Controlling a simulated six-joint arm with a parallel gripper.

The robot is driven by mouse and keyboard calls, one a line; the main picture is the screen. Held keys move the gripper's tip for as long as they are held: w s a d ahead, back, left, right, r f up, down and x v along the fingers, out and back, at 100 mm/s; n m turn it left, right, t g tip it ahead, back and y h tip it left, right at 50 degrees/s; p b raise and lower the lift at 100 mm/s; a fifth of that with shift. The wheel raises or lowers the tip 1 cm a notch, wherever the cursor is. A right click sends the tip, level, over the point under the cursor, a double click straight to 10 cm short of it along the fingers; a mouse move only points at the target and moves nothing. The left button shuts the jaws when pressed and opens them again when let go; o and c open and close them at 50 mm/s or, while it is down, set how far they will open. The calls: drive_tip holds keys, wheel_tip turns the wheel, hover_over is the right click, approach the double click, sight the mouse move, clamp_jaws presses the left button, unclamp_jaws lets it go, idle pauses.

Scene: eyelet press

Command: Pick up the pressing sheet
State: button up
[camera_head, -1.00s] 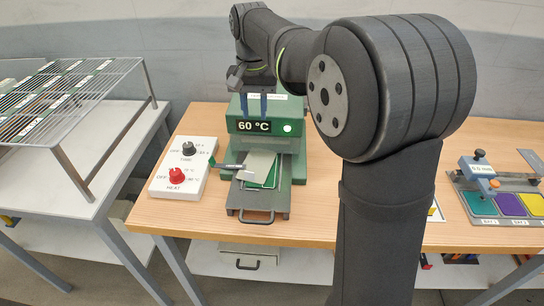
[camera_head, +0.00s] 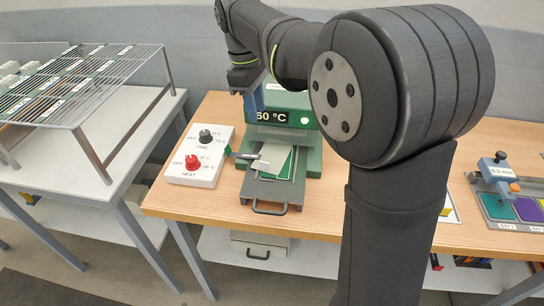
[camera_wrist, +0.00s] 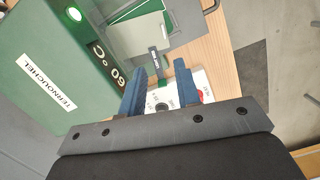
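A pale beige sheet (camera_head: 270,158), which looks like the pressing sheet, lies on a green, white-edged piece (camera_head: 287,163) in the front of the green press (camera_head: 300,100). My gripper (camera_head: 255,98) is above and left of the sheet, by the press's left front. In the wrist view its blue fingers (camera_wrist: 160,75) are apart with nothing between them. The press display reads 60 °C, partly covered by my gripper in the head view.
A white control box (camera_head: 200,157) with a black and a red knob stands left of the press. A wire rack (camera_head: 85,85) is at left; a tray of coloured pads (camera_head: 510,210) is at right.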

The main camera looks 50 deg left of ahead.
hover_over(264, 160)
drive_tip(key=s+d, duration=0.2)
drive_tip(key=d, duration=0.1)
drive_tip(key=f, duration=1.1)
drive_tip(key=shift+w+a+f, duration=0.1)
drive_tip(key=shift+a+f, duration=0.1)
drive_tip(key=shift+f, duration=0.05)
drive_tip(key=shift+s+d+f, duration=0.1)
drive_tip(key=shift+d+f, duration=0.05)
drive_tip(key=shift+f, duration=1.2)
drive_tip(key=shift+s+d+f, duration=0.1)
drive_tip(key=shift+f, duration=1.25)
drive_tip(key=shift+c, duration=0.4)
clamp_jaws()
